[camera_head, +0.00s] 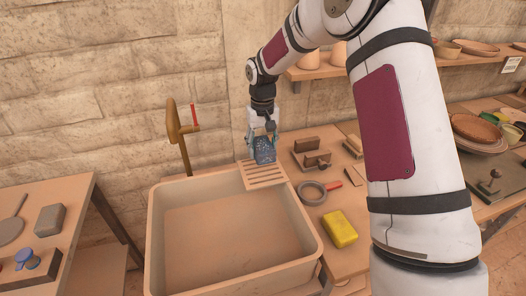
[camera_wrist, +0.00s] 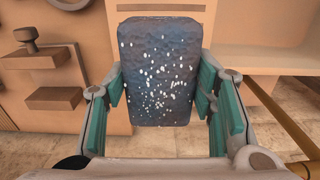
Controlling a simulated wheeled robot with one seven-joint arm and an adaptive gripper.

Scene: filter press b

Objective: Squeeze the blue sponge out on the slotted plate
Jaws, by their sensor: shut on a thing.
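The blue sponge (camera_head: 265,152) is held in my gripper (camera_head: 263,138) over the back part of the slotted plate (camera_head: 267,181). The plate lies across the back right corner of the sink. I cannot tell whether the sponge's lower end touches the plate. In the wrist view the sponge (camera_wrist: 158,65) stands between the two teal finger pads of my gripper (camera_wrist: 160,92), which press its sides. It is dark blue with many white specks on its face.
The sink basin (camera_head: 158,240) is empty, with a brass tap (camera_head: 176,135) behind it. A yellow sponge (camera_head: 340,229), a round grey ring-like item (camera_head: 311,193) and brown blocks (camera_head: 311,158) stand on the right counter. A left table (camera_head: 75,195) holds small items.

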